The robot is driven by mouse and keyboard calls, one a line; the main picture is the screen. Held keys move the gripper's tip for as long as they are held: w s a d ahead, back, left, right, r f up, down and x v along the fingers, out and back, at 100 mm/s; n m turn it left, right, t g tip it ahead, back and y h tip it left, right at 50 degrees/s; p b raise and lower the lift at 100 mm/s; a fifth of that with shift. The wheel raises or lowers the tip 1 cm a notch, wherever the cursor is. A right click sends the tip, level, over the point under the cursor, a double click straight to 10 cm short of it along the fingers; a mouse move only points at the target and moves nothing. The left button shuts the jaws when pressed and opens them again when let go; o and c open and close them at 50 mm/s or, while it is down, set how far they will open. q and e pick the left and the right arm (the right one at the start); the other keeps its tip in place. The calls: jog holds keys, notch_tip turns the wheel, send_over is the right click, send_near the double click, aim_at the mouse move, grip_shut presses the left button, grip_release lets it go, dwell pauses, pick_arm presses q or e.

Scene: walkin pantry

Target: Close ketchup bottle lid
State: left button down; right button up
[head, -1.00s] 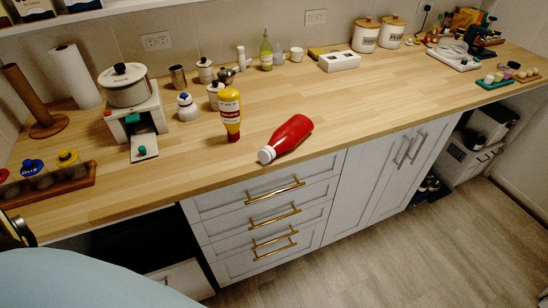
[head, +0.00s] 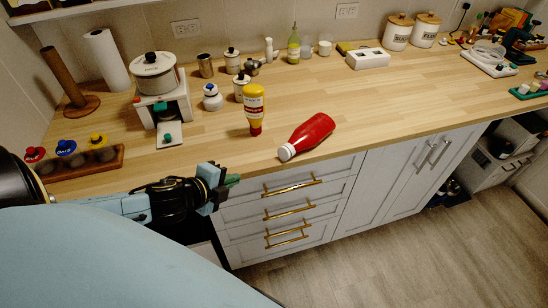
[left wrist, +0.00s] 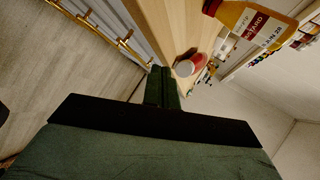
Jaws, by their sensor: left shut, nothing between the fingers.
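The red ketchup bottle (head: 312,132) lies on its side on the wooden counter near the front edge. Its white lid (head: 287,152) points toward the front left; whether the lid is open is too small to tell. The bottle also shows end-on in the left wrist view (left wrist: 197,62), with its white lid (left wrist: 184,68) facing me. My left gripper (head: 232,180) is shut and empty, in front of the counter edge, left of the lid and apart from it. Its shut fingers show in the left wrist view (left wrist: 162,88). My right gripper is not in view.
A yellow mustard bottle (head: 254,108) stands left of the ketchup and looms large in the left wrist view (left wrist: 248,22). A spice rack (head: 85,166), a pot on a stand (head: 155,75) and jars are farther left. Drawers with brass handles (head: 290,188) are below.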

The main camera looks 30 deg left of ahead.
pick_arm(q)
notch_tip(320, 180, up, 4)
jog(key=d+m+h, duration=0.1)
jog(key=d+m, duration=0.1)
send_near(282, 159)
jog(key=x, duration=0.6)
jog(key=shift+w+a+f+b, duration=0.1)
jog(key=shift+w+f+b, duration=0.1)
jog(key=shift+f+b, duration=0.2)
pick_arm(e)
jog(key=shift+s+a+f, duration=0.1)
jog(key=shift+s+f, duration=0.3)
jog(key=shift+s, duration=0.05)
pick_arm(q)
jog(key=shift+t, duration=0.3)
